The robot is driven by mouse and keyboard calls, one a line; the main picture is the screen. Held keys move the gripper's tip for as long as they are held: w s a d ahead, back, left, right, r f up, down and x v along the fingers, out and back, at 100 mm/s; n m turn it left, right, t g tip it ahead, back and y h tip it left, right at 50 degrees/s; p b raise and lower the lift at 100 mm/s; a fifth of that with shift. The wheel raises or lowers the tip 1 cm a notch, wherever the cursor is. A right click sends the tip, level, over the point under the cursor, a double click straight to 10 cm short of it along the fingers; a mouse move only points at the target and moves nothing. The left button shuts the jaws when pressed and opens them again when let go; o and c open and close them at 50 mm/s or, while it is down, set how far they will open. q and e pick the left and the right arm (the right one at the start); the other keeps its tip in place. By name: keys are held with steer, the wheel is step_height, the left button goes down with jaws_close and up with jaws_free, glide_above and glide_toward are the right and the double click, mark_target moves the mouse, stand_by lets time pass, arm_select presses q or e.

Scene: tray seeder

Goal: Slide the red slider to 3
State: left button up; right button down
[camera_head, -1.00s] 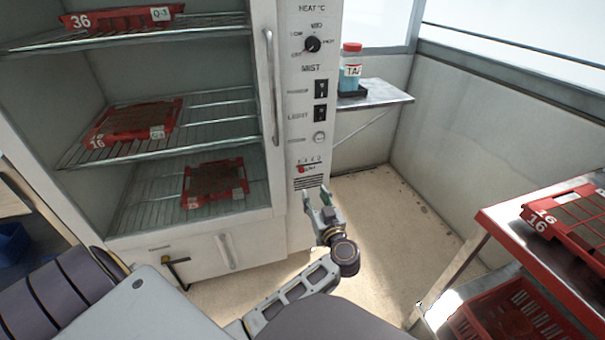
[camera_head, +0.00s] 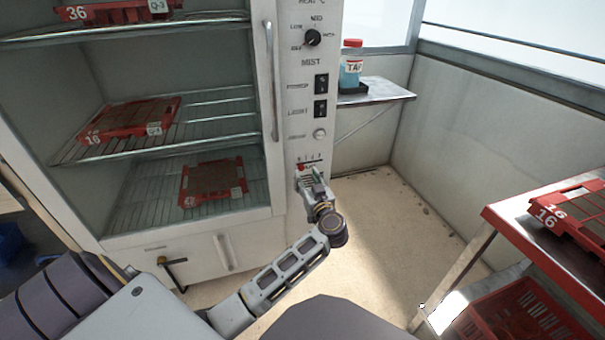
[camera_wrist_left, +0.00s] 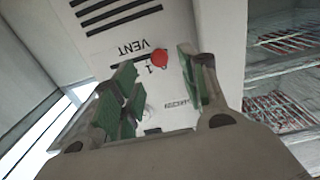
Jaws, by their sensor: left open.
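The red slider (camera_head: 300,167) is a small red knob low on the white control panel, at the left end of a short row of marks. In the left wrist view the red slider (camera_wrist_left: 159,57) is a round red knob beside the printed "1" and the word VENT. My left gripper (camera_head: 309,175) is at the panel, just below and right of the knob. In the left wrist view its green-padded fingers (camera_wrist_left: 160,92) are apart, with the knob showing near their tips; contact cannot be told. My right gripper is not in view.
The panel (camera_head: 308,125) also carries a dial, switches and a round button above the slider. The glass-fronted cabinet (camera_head: 228,225) with red trays is to the left. A shelf (camera_head: 385,95) with a bottle is behind right. A red-topped table (camera_head: 500,215) stands at right.

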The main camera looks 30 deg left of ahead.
mark_target(302, 168)
arm_select(q)
steer(key=shift+b+x, duration=1.1)
steer(key=shift+x, duration=1.65)
jaws_close()
